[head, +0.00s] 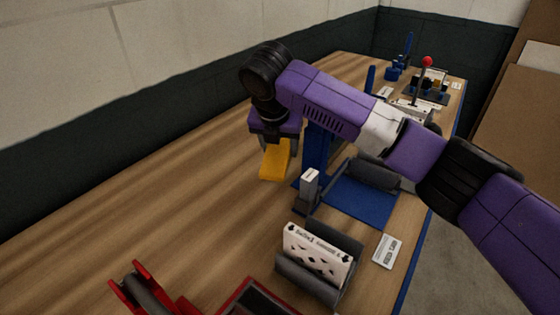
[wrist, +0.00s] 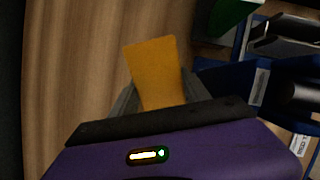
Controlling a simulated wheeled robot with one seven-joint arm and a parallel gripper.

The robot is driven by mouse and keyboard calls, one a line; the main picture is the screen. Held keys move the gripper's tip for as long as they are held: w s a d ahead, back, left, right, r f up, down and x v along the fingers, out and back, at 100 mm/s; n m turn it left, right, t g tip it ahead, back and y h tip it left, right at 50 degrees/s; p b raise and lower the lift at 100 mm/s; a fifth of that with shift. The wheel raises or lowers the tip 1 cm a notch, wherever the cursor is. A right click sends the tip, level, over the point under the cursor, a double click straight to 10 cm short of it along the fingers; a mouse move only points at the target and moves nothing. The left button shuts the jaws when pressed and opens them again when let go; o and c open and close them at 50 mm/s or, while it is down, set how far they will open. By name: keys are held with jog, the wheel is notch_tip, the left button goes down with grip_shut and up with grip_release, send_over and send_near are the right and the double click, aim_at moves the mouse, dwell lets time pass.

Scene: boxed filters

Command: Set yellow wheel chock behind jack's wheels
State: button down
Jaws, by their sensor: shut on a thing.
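The yellow wheel chock (head: 273,162) is held by my gripper (head: 278,146), which is shut on it and hangs over the wooden bench. In the wrist view the chock (wrist: 157,70) sticks out between the two grey fingers, slightly tilted. Its lower end looks close to the bench top, but I cannot tell whether it touches. A red frame with a dark bar (head: 145,292) is at the lower left edge of the head view, partly cut off. I cannot tell whether it is the jack, and no jack wheels are clearly visible.
A blue stand (head: 360,205) with a dark roller is right of the chock. A grey holder (head: 325,285) with a white card stands nearer. A red-rimmed tray (head: 240,290) is at the bottom. More devices (head: 425,90) stand at the far end. The bench's left side (head: 150,190) is clear.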

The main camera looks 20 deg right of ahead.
aim_at(280, 162)
jog(key=shift+f, duration=2.35)
jog(key=shift+f, duration=0.15)
jog(key=c, duration=0.8)
grip_release()
